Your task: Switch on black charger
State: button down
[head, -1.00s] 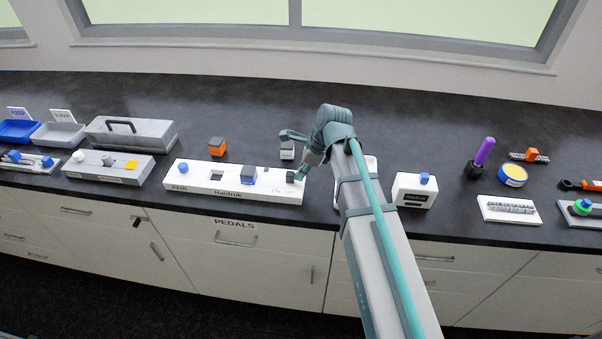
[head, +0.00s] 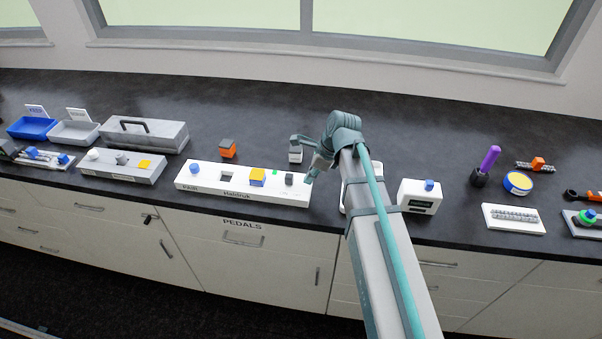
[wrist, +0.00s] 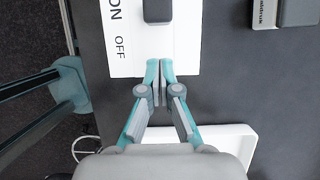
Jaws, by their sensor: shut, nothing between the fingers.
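A long white unit (head: 207,183) lies near the counter's front edge, with "PAIR" printed at its left end and ON and OFF markings in the wrist view. Its dark switch block (head: 289,179) stands near the right end. In the wrist view the switch block (wrist: 157,10) is beside the ON marking. A green patch (head: 275,172) shows left of the switch, and a yellow-faced block (head: 257,177) sits in the unit beside an empty dark slot. I see no unit here that is plainly black. My gripper (wrist: 159,100) is shut and empty at the unit's right end, apart from the switch.
A small grey-and-white device (head: 296,152) stands behind my gripper, and an orange-and-dark block (head: 227,149) stands behind the unit. A white box with a blue knob (head: 420,197) is to the right of my arm. The counter's back strip is clear.

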jog(key=b+v, duration=0.3)
jog(key=v, duration=0.7)
jog(key=shift+d, duration=0.35)
jog(key=shift+r, duration=0.1)
